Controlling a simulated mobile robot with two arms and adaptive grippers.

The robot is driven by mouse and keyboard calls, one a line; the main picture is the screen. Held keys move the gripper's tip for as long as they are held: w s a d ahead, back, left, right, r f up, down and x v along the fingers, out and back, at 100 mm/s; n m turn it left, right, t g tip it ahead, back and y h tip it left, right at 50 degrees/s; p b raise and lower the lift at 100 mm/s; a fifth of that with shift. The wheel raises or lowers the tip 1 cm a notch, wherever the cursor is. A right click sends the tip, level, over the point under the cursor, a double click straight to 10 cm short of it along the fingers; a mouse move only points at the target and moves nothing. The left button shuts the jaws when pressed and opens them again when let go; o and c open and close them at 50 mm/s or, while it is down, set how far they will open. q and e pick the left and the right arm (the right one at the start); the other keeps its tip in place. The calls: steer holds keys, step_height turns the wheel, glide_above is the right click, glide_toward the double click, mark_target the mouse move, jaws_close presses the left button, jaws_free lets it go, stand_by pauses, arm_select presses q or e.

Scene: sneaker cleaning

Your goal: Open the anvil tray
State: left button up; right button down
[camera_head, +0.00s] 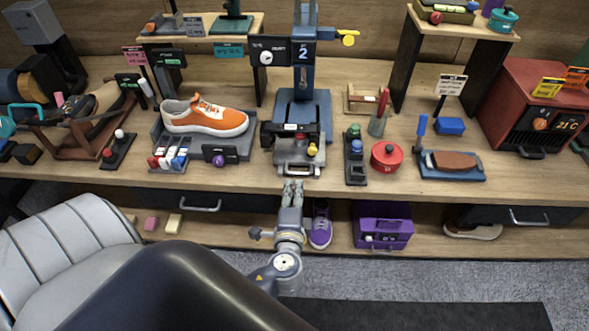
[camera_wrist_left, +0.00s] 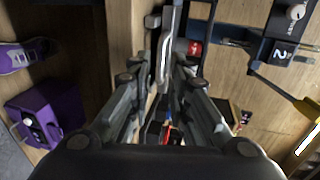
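The anvil tray (camera_head: 298,159) is a grey metal tray at the foot of the blue press, near the table's front edge. Small red and yellow parts sit on it. My left gripper (camera_head: 292,184) points at the tray's front from below. In the left wrist view, its fingers (camera_wrist_left: 172,40) stand apart, one on each side of a light grey bar (camera_wrist_left: 165,62) that looks like the tray's front handle. Contact with the bar cannot be told. My right gripper is not in view.
The blue press (camera_head: 303,105) stands behind the tray. An orange sneaker (camera_head: 205,116) on a stand is to the left, a red round tin (camera_head: 386,158) to the right. On the lower shelf are a purple sneaker (camera_head: 320,228) and a purple box (camera_head: 382,226).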

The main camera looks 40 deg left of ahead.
arm_select(q)
steer(key=v, duration=0.5)
steer(key=shift+s+d, duration=0.1)
steer(key=shift+s, duration=0.1)
steer(key=s+d+f+g+h, duration=0.1)
steer(key=s+f+g+h, duration=0.15)
steer(key=f, duration=0.75)
steer(key=s+d+f+n+g+h, duration=0.15)
steer(key=s+f, duration=0.25)
steer(key=f, duration=0.6)
steer(key=s+f+g+h, duration=0.15)
steer(key=s+f, duration=0.25)
steer(key=f, duration=0.6)
steer(key=s+f+n+g+h, duration=0.1)
steer(key=s+f+n+g, duration=0.2)
steer(key=s+f, duration=0.5)
steer(key=s+f+n+g+h, duration=0.1)
steer(key=s+f+n+g, duration=0.2)
steer(key=s+f, duration=0.4)
steer(key=s+n, duration=0.1)
steer(key=s, duration=0.6)
steer(key=shift+s+d+f+n+h, duration=0.25)
steer(key=shift+d+f+n+h, duration=0.05)
steer(key=shift+f+n+h, duration=0.1)
